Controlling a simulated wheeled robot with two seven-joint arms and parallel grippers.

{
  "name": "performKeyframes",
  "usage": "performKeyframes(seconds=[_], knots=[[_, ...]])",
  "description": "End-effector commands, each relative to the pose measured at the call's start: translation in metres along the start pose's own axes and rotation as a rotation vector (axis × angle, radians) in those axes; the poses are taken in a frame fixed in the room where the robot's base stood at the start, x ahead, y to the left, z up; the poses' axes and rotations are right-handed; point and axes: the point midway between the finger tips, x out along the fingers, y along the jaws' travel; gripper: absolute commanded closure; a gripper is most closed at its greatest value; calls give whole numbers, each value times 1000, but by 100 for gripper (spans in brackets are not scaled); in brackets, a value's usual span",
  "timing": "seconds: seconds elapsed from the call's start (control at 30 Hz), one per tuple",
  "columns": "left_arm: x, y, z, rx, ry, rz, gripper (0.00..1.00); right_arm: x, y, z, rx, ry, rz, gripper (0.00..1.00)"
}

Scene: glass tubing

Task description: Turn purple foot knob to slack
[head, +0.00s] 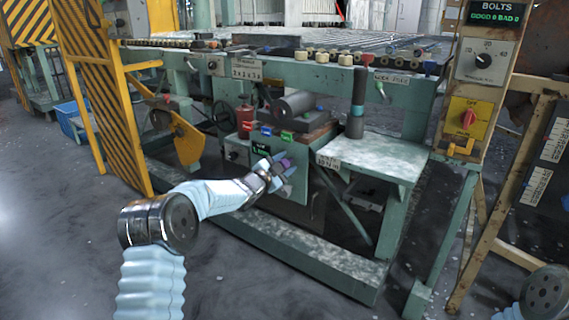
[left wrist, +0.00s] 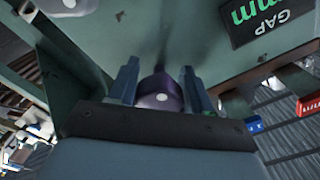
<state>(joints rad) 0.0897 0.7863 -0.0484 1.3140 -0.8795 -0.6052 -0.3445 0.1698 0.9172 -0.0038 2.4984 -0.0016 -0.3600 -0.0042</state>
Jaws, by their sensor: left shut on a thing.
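The purple foot knob (head: 285,163) sits on the front of the green machine box (head: 300,185), low in the middle of the head view. My left gripper (head: 280,170) reaches it from the left and front. In the left wrist view the purple knob (left wrist: 160,92), with a white dot on its end, lies between the two fingers of my left gripper (left wrist: 158,78). The gripper is shut on it. The fingers hide the knob's sides. My right gripper is not in view.
A GAP display (left wrist: 268,20) is beside the knob on the panel. A shelf (head: 375,157) with a post is to the right, and a low green beam (head: 310,258) runs in front. Yellow guards (head: 90,90) stand left.

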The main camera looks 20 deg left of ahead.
Motion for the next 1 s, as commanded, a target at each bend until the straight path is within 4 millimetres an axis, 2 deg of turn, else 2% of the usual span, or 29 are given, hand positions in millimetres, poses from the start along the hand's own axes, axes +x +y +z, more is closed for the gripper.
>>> performKeyframes(seconds=[0.3, 0.7, 0.73, 0.87, 1.0], knots=[[0, 1, 2, -75, -3, 1, 81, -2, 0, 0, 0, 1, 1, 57], [0, 1, 2, -80, -3, 1, 81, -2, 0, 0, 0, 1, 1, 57], [0, 1, 2, -80, -3, 1, 49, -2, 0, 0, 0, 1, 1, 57], [0, 1, 1, -80, -2, 1, 31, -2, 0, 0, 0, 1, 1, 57], [0, 1, 1, -79, -1, 0, 31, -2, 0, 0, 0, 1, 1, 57]])
